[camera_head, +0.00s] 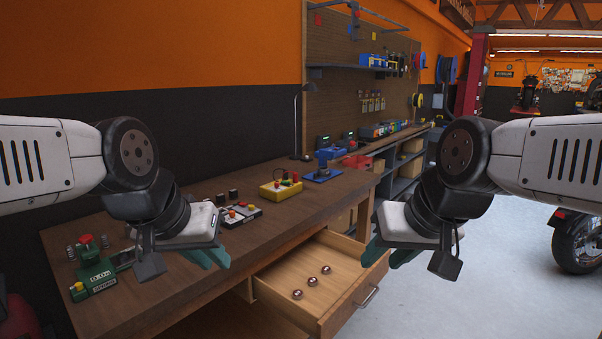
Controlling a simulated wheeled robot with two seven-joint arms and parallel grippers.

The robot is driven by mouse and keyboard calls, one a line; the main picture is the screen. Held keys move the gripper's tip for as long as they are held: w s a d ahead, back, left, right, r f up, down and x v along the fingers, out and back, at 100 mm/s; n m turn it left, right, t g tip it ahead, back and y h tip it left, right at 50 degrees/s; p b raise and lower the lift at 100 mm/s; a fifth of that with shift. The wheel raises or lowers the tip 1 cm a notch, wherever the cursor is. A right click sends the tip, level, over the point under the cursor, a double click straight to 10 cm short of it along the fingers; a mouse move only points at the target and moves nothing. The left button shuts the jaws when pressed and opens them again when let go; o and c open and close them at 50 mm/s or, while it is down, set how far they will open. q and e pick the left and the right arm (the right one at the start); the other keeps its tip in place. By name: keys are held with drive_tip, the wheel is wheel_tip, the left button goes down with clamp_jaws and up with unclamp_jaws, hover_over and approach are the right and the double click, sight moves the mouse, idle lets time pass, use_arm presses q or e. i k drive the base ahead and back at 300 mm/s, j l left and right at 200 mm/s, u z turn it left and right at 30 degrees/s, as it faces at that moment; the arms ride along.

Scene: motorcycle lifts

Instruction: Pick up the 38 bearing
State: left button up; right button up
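Three small round bearings lie in a row in the open wooden drawer (343,303): a near one (297,294), a middle one (311,282) and a far one (326,269). They look silvery with reddish-brown centres. Any number on them is too small to read, so I cannot tell which is the 38. My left gripper (208,257), with teal fingertips, is over the workbench's front edge, left of the drawer. My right gripper (392,254) is to the right of the drawer, near its front. Both look open and empty, apart from the bearings.
The wooden workbench (150,290) holds a green device (93,276), a button box (240,214), a yellow box (280,190) and a lamp (303,120). The drawer's handle (367,297) juts out at right. The floor (470,290) to the right is clear up to a motorcycle (577,240).

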sight(326, 270)
drive_tip(key=i+l+u, duration=0.15)
drive_tip(key=l, duration=0.2)
drive_tip(key=i+l+u, duration=0.15)
drive_tip(key=l, duration=0.2)
drive_tip(key=i+l+u, duration=0.15)
drive_tip(key=l, duration=0.2)
drive_tip(key=i+l+u, duration=0.15)
drive_tip(key=l, duration=0.2)
drive_tip(key=i+l, duration=0.1)
drive_tip(key=l, duration=0.25)
drive_tip(key=i+l, duration=0.1)
drive_tip(key=l, duration=0.3)
drive_tip(key=i+l, duration=0.1)
drive_tip(key=l, duration=0.65)
drive_tip(key=i+u, duration=0.05)
drive_tip(key=i, duration=0.05)
